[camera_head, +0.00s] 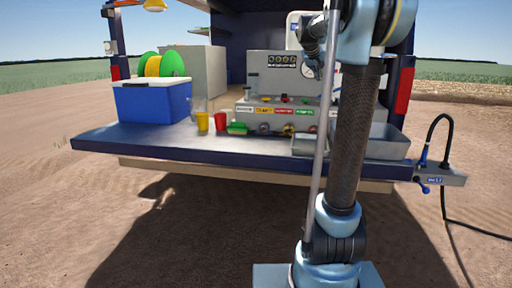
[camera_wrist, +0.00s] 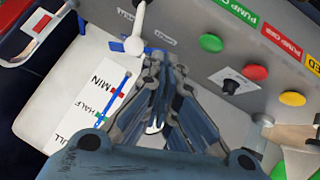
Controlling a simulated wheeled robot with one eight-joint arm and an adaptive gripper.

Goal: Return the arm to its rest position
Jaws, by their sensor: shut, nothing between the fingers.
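My arm (camera_head: 357,140) stands raised in the head view, in front of the truck's tailgate. In the wrist view my gripper (camera_wrist: 161,78) is shut, with its fingers together and nothing held. It points toward a grey control panel (camera_wrist: 190,30) with a white lever (camera_wrist: 133,42) just beyond the fingers to the upper left. I cannot tell if the fingertips touch the panel. In the head view the arm hides part of the truck bed, and the gripper is not clear there.
The tailgate (camera_head: 130,140) carries a blue cooler (camera_head: 152,104), a yellow cup (camera_head: 202,121), a red cup (camera_head: 221,120), a control box (camera_head: 262,95) and metal trays (camera_head: 383,146). A cabled box (camera_head: 440,176) juts out at right. A level gauge (camera_wrist: 112,95) and green button (camera_wrist: 211,43) are near my gripper.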

